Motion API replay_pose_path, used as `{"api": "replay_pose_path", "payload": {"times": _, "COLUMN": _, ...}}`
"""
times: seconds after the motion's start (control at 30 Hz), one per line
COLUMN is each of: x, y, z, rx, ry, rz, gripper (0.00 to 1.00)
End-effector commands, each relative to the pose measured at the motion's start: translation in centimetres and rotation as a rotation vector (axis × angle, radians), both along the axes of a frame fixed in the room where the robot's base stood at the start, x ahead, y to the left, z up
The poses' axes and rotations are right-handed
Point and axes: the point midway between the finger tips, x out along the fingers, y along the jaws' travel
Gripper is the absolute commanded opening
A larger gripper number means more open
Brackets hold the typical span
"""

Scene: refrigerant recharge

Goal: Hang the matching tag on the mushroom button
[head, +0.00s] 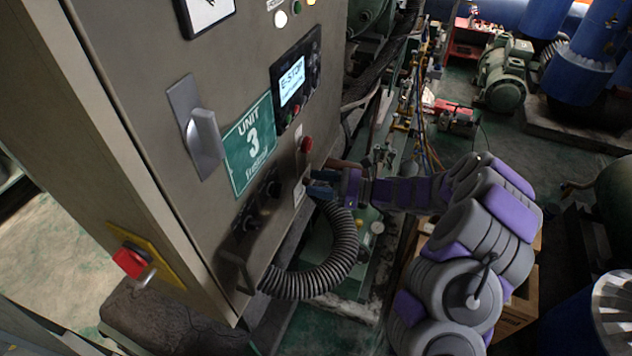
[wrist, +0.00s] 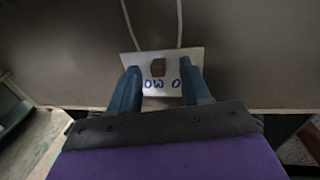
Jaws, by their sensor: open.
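A white tag (head: 299,191) is at the cabinet front, below a small red round button (head: 307,144). In the wrist view the tag (wrist: 190,58) shows partly hidden blue lettering, a brown block-like patch and two pale strings running up from it. My gripper (head: 318,184) is open at the tag. Its blue fingers (wrist: 160,80) are apart on either side of the lettering, and I cannot tell whether they touch the tag. A larger red button (head: 131,261) sits on a yellow plate on the cabinet's lower left. I cannot tell what the strings hang from.
The grey cabinet (head: 150,95) carries a green UNIT 3 sign (head: 250,145), a lit E-STOP display (head: 292,81), a grey handle (head: 205,140) and black knobs (head: 262,196). A ribbed hose (head: 335,265) curves below my gripper. Pipes and motors (head: 502,75) stand behind.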

Motion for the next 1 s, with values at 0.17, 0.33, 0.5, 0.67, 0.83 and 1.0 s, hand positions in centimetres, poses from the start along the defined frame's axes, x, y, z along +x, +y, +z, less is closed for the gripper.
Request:
{"api": "replay_pose_path", "payload": {"times": 0.17, "x": -0.4, "y": -3.3, "z": 0.2, "rx": 0.002, "ry": 0.000, "rz": -0.007, "gripper": 0.47}}
{"api": "replay_pose_path", "payload": {"times": 0.33, "x": -1.0, "y": -7.1, "z": 0.1, "rx": -0.001, "ry": 0.000, "rz": -0.008, "gripper": 0.47}}
{"api": "replay_pose_path", "payload": {"times": 0.5, "x": -1.7, "y": -10.8, "z": 0.1, "rx": -0.001, "ry": 0.001, "rz": -0.006, "gripper": 0.47}}
{"api": "replay_pose_path", "payload": {"times": 0.67, "x": -2.3, "y": -13.7, "z": 0.0, "rx": -0.002, "ry": 0.002, "rz": -0.004, "gripper": 0.47}}
{"api": "replay_pose_path", "payload": {"times": 0.83, "x": -2.6, "y": -15.6, "z": 0.0, "rx": -0.002, "ry": 0.002, "rz": -0.002, "gripper": 0.47}}
{"api": "replay_pose_path", "payload": {"times": 1.0, "x": -2.7, "y": -16.3, "z": 0.0, "rx": -0.002, "ry": 0.001, "rz": -0.001, "gripper": 0.47}}
